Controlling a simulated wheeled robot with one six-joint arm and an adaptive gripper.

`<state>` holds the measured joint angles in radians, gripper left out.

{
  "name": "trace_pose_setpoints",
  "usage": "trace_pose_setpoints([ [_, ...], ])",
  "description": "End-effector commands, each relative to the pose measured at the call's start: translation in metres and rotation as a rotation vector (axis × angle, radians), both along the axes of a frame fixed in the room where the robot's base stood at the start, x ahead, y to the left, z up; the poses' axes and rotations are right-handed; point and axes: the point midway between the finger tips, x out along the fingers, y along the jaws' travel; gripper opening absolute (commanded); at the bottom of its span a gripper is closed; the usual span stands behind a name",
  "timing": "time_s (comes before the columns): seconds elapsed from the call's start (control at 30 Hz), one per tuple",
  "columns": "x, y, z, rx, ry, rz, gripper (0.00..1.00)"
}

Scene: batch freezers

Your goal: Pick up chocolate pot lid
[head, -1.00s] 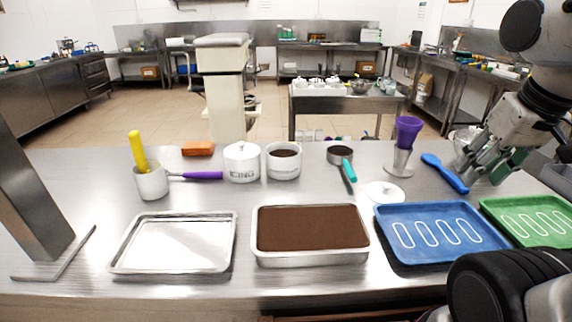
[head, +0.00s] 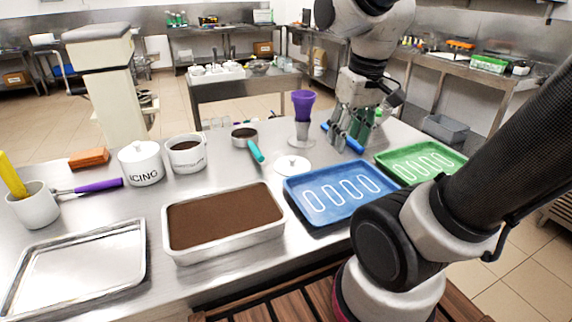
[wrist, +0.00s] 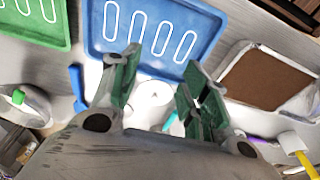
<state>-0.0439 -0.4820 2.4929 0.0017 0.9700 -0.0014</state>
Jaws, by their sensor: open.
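The chocolate pot lid (head: 292,165), a white disc with a small knob, lies flat on the steel table behind the blue tray. The open chocolate pot (head: 187,154), white with dark brown content, stands to its left. My gripper (head: 352,138) is open and empty, above the table to the right of and behind the lid, and in front of part of the blue spatula. In the wrist view the lid (wrist: 152,96) shows between the spread fingers of my gripper (wrist: 160,70), apart from them.
A purple cup in a stand (head: 302,115) is just left of my gripper. The blue tray (head: 340,205) and green tray (head: 420,160) lie in front.

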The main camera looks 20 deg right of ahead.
Motion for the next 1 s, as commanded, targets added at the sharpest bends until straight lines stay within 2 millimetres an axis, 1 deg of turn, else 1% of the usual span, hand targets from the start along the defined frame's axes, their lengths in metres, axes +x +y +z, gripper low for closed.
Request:
trace_pose_setpoints([
  [0.03,0.013,0.003,-0.007,-0.004,0.042,0.028,0.45],
  [0.17,0.048,0.01,-0.024,-0.022,0.123,0.171,0.45],
  [0.27,0.078,0.017,-0.041,-0.033,0.173,0.34,0.45],
  [0.37,0.111,0.024,-0.06,-0.043,0.211,0.562,0.45],
  [0.4,0.125,0.027,-0.068,-0.046,0.219,0.674,0.45],
  [0.47,0.145,0.031,-0.077,-0.053,0.219,0.846,0.45],
  [0.53,0.164,0.033,-0.08,-0.066,0.198,1.027,0.45],
  [0.6,0.177,0.035,-0.074,-0.089,0.164,1.183,0.45],
  [0.7,0.185,0.035,-0.069,-0.115,0.132,1.358,0.45],
  [0.8,0.185,0.035,-0.069,-0.125,0.124,1.468,0.45],
  [0.9,0.185,0.035,-0.072,-0.129,0.122,1.517,0.45],
  [1.0,0.185,0.035,-0.083,-0.128,0.124,1.526,0.45],
])
